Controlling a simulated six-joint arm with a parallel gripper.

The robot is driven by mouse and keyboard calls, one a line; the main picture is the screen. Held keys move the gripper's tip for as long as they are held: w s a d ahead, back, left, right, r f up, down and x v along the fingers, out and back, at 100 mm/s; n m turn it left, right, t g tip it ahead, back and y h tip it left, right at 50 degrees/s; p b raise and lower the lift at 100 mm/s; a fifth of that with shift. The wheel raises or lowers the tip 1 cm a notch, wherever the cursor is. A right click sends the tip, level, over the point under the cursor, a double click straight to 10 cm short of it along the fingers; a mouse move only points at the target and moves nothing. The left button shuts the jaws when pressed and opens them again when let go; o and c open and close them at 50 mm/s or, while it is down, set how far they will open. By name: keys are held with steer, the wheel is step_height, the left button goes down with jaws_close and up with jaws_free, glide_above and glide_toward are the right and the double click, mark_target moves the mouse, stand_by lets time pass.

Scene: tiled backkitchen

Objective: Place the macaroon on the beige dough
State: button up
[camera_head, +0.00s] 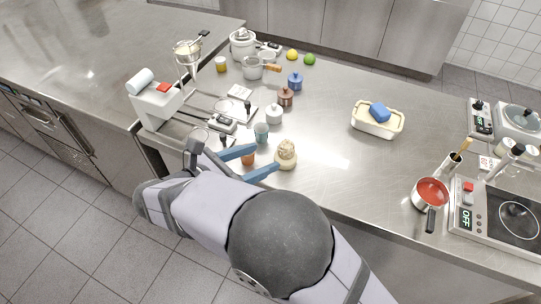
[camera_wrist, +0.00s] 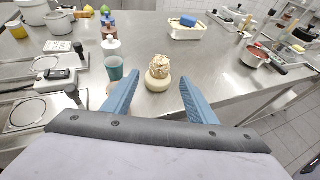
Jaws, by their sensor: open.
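The macaroon (camera_head: 287,148), a rough, cream-coloured lump, sits on top of the beige dough (camera_head: 285,164), a smooth, pale round piece on the steel counter. In the wrist view the macaroon (camera_wrist: 159,66) rests upright on the dough (camera_wrist: 157,83), roughly centred. My gripper (camera_head: 267,157) is open, low over the counter, its two blue fingers pointing at the stack. In the wrist view the gripper (camera_wrist: 158,78) has one finger to the left and one to the right of the stack, with visible gaps. Nothing is held.
A blue-grey cup (camera_head: 261,133) stands close to my left finger, and a small orange-brown object (camera_head: 248,158) is partly hidden between the fingers. Small lidded pots stand behind. The counter between is clear.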

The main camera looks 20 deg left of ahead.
steer(key=shift+v, duration=1.6)
steer(key=s+f+m+g+y, duration=0.2)
steer(key=s+f+m+g, duration=0.35)
steer(key=f, duration=0.65)
steer(key=s+d+f+m+g, duration=0.4)
steer(key=s+d+f+m, duration=0.25)
steer(key=s+d, duration=0.2)
steer(key=w+d+r+m+g+y+p, duration=0.1)
steer(key=w+d+r+m, duration=0.2)
steer(key=d+m, duration=0.3)
steer(key=w+d+r+m+g+y+p, duration=0.1)
steer(key=w+d+r+m, duration=0.2)
steer(key=d+m, duration=0.4)
steer(key=w+d+r+m+g+y+p, duration=0.1)
steer(key=w+d+r+m, duration=0.3)
steer(key=d, duration=1.2)
steer(key=m, duration=0.2)
steer(key=shift+d+r+m+p, duration=0.25)
steer(key=shift+r+m+p, duration=0.05)
steer(key=shift+r+p, duration=0.1)
